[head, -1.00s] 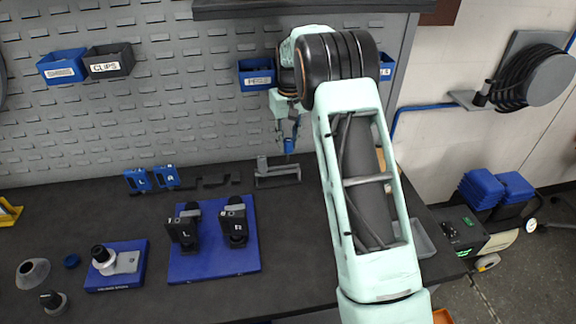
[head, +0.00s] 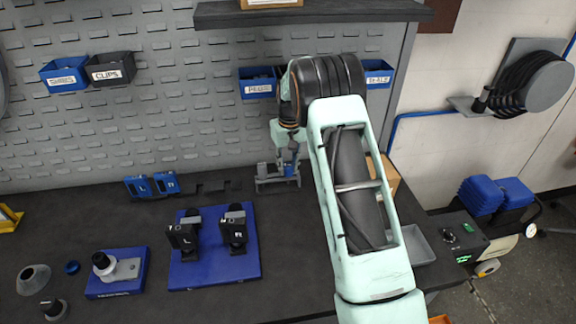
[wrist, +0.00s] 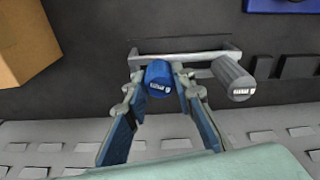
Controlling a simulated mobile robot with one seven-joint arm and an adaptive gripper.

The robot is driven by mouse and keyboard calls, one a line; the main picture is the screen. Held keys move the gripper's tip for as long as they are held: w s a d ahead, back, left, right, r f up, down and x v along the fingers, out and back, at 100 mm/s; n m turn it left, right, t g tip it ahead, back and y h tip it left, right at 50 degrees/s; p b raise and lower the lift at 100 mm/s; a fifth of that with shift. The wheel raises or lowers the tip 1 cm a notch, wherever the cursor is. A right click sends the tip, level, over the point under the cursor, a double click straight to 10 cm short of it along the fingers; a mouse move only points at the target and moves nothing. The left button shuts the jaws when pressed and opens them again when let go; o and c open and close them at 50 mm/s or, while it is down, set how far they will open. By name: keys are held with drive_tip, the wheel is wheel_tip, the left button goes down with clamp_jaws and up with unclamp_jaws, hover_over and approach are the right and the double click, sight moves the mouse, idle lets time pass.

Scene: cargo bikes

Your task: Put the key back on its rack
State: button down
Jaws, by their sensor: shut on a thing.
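My gripper (wrist: 159,92) is shut on a blue cylindrical key (wrist: 160,76) with a small white label on its end. The grey rack (wrist: 200,56) lies just beyond the fingertips in the wrist view, with the blue key over its left part. A grey ribbed key (wrist: 234,78) is at the rack's right part, beside my right finger. In the head view my gripper (head: 287,158) is low at the rack (head: 277,186), near the back of the bench. I cannot tell whether the blue key touches the rack.
A blue plate (head: 210,272) carries two black pieces. A cardboard box (wrist: 20,42) stands beside the rack. The pegboard wall (head: 170,125) is close behind.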

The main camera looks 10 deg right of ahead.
drive_tip(key=shift+f, duration=0.25)
drive_tip(key=c, duration=1.6)
unclamp_jaws()
drive_tip(key=shift+r, duration=0.1)
drive_tip(key=shift+r, duration=0.1)
drive_tip(key=shift+r+p, duration=0.3)
drive_tip(key=shift+p, duration=0.05)
drive_tip(key=r, duration=0.4)
drive_tip(key=r+b, duration=0.1)
drive_tip(key=r, duration=0.3)
drive_tip(key=s+r, duration=0.1)
drive_tip(key=r, duration=0.3)
